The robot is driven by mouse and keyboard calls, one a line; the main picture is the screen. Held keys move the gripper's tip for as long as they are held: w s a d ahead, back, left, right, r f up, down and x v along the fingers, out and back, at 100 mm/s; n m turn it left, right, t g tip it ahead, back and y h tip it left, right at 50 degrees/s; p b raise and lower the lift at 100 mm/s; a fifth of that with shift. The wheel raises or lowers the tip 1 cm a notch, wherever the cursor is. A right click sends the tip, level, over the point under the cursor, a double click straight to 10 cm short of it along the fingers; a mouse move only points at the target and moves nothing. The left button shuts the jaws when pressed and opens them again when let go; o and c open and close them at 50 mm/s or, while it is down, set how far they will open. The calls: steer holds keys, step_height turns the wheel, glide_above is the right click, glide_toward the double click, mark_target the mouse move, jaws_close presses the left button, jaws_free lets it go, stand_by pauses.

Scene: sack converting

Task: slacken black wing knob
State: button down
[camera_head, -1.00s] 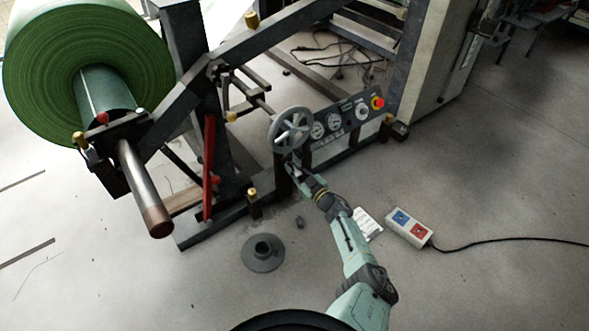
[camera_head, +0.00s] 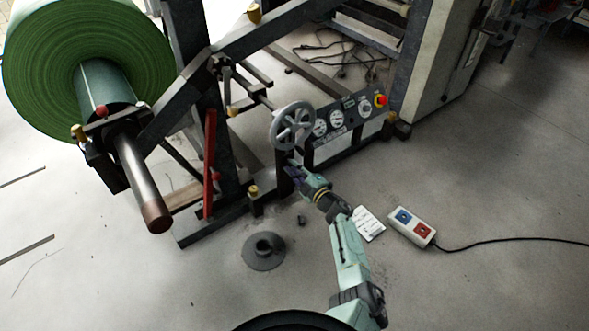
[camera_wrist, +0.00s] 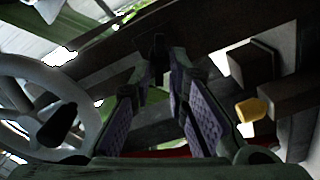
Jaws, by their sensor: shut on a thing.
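My gripper (camera_head: 294,175) is at the machine frame, just below the grey spoked handwheel (camera_head: 292,126). In the wrist view my two purple-padded fingers (camera_wrist: 160,88) lean together toward a small dark part, the black wing knob (camera_wrist: 158,48). The gripper is shut on the knob, which sits at the fingertips against the dark frame. The knob's wings are too dark to make out. In the head view the gripper hides the knob.
The handwheel (camera_wrist: 84,118) is close left of my fingers in the wrist view; a yellow-tipped part (camera_wrist: 251,110) is to the right. A gauge panel (camera_head: 345,130) stands right of the gripper. A grey flanged part (camera_head: 264,252) and a switch box (camera_head: 411,227) lie on the floor.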

steer(key=shift+d+n, duration=0.1)
steer(key=shift+n, duration=0.4)
steer(key=c, duration=1.7)
jaws_free()
